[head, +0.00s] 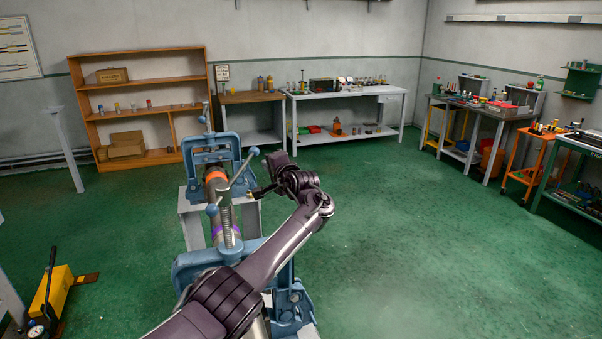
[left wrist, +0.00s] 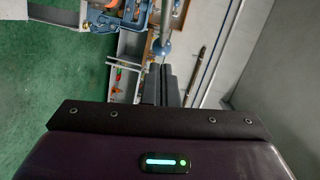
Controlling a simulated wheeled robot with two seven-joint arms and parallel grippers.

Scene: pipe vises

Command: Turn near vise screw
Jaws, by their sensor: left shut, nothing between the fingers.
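The near blue vise (head: 205,262) stands in the lower middle of the head view, partly hidden by my left arm. Its upright threaded screw (head: 226,217) rises from the frame. A slanted handle bar (head: 239,173) with blue ball ends crosses the top of the screw. My left gripper (head: 254,192) is just right of the screw and handle, shut and empty. In the left wrist view, the shut fingers (left wrist: 163,84) point toward a blue ball (left wrist: 161,47) on a rod; I cannot tell whether they touch. My right gripper is not in view.
A far blue vise (head: 203,157) stands behind, with a pipe (head: 215,188) bearing orange and purple bands. A yellow pump unit (head: 53,290) lies at lower left. Shelves (head: 140,100) and workbenches (head: 345,103) line the walls. The green floor at right is clear.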

